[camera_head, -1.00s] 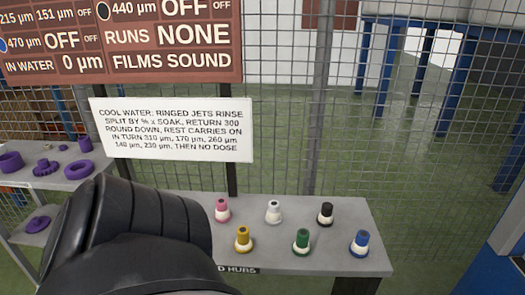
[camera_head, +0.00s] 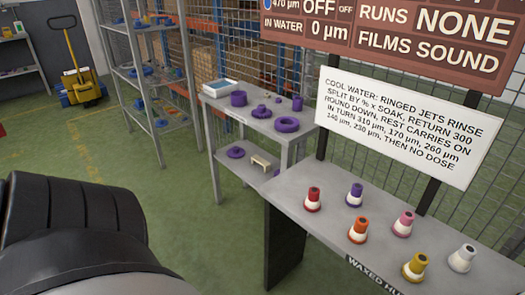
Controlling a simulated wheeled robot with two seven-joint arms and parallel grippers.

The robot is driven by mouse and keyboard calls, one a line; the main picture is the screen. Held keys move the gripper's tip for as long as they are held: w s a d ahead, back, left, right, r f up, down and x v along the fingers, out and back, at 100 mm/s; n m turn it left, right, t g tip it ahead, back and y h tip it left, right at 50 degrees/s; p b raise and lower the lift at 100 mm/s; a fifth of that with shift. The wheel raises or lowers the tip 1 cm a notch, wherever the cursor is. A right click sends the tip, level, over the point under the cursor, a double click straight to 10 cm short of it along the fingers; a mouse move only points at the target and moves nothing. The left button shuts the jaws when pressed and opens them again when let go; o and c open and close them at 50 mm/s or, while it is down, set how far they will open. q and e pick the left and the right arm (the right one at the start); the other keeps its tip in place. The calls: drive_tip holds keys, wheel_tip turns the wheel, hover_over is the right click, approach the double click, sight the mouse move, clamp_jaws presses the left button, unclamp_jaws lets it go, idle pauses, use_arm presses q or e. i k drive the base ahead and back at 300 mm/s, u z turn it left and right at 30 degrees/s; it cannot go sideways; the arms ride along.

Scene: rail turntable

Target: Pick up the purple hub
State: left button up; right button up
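The purple hub (camera_head: 354,195) stands upright on the grey hub table (camera_head: 300,220), in the back row. A black arm link of mine fills the lower left of the view. Neither of my grippers shows.
Yellow (camera_head: 415,267) and white (camera_head: 461,258) hubs stand further right. A grey two-level table (camera_head: 230,120) with purple parts stands behind. A sign (camera_head: 400,130) rises behind the hubs. A shelf rack (camera_head: 118,72) and yellow pallet jack (camera_head: 77,80) are farther back. Green floor is open at left.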

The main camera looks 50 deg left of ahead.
sight(353, 199)
drive_tip(key=u, duration=2.75)
drive_tip(key=i, duration=1.6)
drive_tip(key=z, duration=2.4)
